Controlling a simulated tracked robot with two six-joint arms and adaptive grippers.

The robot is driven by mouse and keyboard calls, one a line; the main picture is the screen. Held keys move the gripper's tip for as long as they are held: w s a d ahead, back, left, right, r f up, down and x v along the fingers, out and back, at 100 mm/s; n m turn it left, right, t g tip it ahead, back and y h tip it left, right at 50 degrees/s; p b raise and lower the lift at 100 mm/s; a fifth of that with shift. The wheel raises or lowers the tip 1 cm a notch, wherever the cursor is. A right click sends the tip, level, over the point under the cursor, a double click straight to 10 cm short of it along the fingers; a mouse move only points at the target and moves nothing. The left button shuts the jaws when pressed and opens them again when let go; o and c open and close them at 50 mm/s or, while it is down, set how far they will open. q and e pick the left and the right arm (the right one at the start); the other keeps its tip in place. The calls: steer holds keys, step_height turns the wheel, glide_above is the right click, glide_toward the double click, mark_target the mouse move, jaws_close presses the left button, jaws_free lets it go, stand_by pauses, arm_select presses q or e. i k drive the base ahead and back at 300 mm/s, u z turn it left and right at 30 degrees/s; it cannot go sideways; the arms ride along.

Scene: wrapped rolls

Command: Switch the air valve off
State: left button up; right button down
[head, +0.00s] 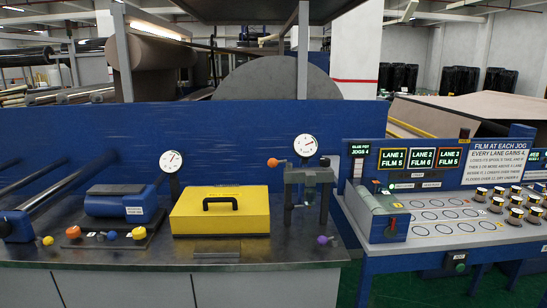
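No part is clearly readable as the air valve, so I cannot tell which control it is or its position. Candidates are on the dark bench: a lever with an orange ball (272,162) beside a grey stand (309,184), and small knobs in orange (73,232), yellow (139,233) and purple (322,240). One round white gauge (305,145) is above the stand; another gauge (171,161) stands further left. Neither of my grippers is recognisable in the head view.
A yellow box with a black handle (220,222) and a blue motor-like cylinder (120,200) occupy the bench (250,253). A blue wall (230,135) rises behind. At right, a blue-framed table (430,242) carries several wrapped rolls (515,215) and lane displays (421,157).

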mark_target(272, 162)
steer(key=u, duration=0.65)
steer(key=i, duration=0.5)
steer(key=u, duration=0.2)
